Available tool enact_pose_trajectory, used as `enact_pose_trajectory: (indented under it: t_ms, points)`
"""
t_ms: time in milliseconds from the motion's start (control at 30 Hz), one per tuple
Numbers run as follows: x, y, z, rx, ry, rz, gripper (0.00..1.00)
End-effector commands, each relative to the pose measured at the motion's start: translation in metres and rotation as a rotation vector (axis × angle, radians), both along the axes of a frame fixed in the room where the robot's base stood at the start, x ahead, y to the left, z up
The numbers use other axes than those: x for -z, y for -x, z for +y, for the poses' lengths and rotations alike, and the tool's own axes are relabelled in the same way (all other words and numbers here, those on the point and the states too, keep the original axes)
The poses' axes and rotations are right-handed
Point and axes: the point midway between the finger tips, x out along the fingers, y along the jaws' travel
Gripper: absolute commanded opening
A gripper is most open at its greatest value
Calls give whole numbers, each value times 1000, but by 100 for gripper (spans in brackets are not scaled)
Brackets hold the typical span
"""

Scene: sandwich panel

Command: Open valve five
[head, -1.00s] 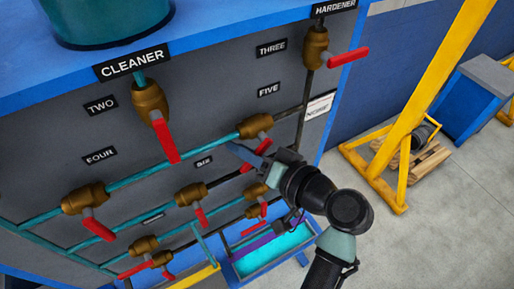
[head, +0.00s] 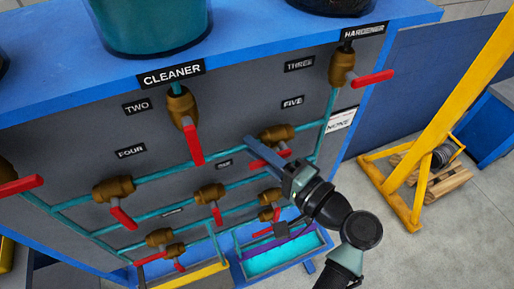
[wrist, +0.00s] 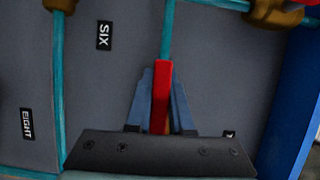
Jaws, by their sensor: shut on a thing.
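Valve five has a brass body (head: 277,133) under the FIVE label (head: 292,102) at the panel's right. Its red handle (head: 263,153) points left from the body; in the wrist view the handle (wrist: 161,90) lies in line with the teal pipe behind it. My gripper (head: 249,141) is at this handle, its blue fingers pointing up-left. In the wrist view, my gripper (wrist: 160,90) has one finger on each side of the red handle, shut on it. The valve body is mostly hidden there by the gripper's dark base.
Valve three (head: 342,68) is above right and valve two (head: 182,105) to the left, both with red handles hanging or sticking out. Valve six (head: 209,194) and other valves are below. A blue-filled tray (head: 275,260) is at the panel's foot. A yellow frame (head: 410,170) stands right.

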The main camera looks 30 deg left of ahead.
Motion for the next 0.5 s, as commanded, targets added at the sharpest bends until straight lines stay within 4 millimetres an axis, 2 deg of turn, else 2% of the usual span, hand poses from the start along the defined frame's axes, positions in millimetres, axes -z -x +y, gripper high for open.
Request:
enact_pose_trajectory:
  t_ms: [500]
  points:
    - [-3, -1, -1, 3, -32, 37, 0]
